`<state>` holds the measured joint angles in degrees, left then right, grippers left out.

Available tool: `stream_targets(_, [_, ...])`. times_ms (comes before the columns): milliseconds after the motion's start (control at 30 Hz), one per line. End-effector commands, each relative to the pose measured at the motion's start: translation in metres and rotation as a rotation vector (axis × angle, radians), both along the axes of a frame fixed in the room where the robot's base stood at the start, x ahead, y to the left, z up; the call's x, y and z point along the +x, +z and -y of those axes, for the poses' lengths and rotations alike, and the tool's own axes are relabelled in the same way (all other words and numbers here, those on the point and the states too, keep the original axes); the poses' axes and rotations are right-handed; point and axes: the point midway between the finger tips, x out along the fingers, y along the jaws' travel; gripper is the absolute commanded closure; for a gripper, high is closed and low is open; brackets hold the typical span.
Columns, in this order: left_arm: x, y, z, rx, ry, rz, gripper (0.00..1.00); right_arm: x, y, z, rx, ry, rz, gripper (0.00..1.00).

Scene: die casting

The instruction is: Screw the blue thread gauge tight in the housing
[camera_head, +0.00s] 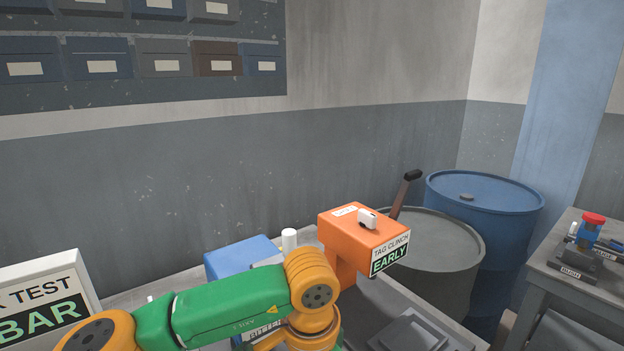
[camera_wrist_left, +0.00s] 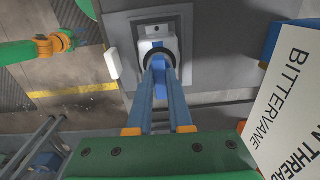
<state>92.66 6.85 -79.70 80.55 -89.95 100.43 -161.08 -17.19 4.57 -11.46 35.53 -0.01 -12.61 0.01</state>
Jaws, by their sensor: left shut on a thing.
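In the left wrist view, my left gripper (camera_wrist_left: 159,72) is shut on the blue thread gauge (camera_wrist_left: 161,90), which shows as a blue piece between the two long fingers. The fingertips are at a dark round opening in the light grey housing (camera_wrist_left: 158,43). The gauge's far end is hidden there, so I cannot tell how deep it sits. The housing rests on a grey plate (camera_wrist_left: 116,28). In the head view my left arm comes in from the left, and its gripper, the gauge and the housing cannot be made out.
A white sign with thread lettering (camera_wrist_left: 295,100) stands close on the right in the wrist view. In the head view, an orange tag clinch unit (camera_head: 345,235) and a blue box (camera_head: 240,256) stand on the bench. Drums (camera_head: 485,190) stand beyond.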

Motion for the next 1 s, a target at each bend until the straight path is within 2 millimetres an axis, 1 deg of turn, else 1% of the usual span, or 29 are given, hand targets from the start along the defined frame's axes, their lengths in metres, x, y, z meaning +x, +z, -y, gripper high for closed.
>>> stream_targets(33, [-0.006, -0.013, -0.001, 0.015, -0.007, -0.028, 1.00, 0.000, -0.005, 0.000, 0.000, 0.000, 0.000, 0.47])
stream_targets(267, [-0.006, -0.013, -0.001, 0.015, -0.007, -0.028, 1.00, 0.000, -0.005, 0.000, 0.000, 0.000, 0.000, 0.47])
stream_targets(300, [-0.006, -0.013, -0.001, 0.014, -0.007, -0.027, 0.71, 0.000, -0.005, 0.000, 0.000, 0.000, 0.000, 0.47])
stream_targets(400, [-0.006, -0.013, -0.001, 0.015, -0.007, -0.028, 0.47, 0.000, -0.005, 0.000, 0.000, 0.000, 0.000, 0.47])
stream_targets(467, [-0.006, -0.013, -0.001, 0.015, -0.007, -0.028, 0.47, 0.000, -0.004, 0.000, 0.000, 0.000, 0.000, 0.47])
stream_targets(567, [-0.006, -0.006, -0.001, 0.015, -0.007, -0.028, 0.47, 0.000, 0.001, 0.000, 0.000, 0.000, 0.000, 0.47])
stream_targets(1000, [-0.005, 0.049, -0.001, 0.011, -0.002, -0.019, 0.47, 0.000, 0.044, 0.000, 0.000, 0.000, 0.000, 0.47])
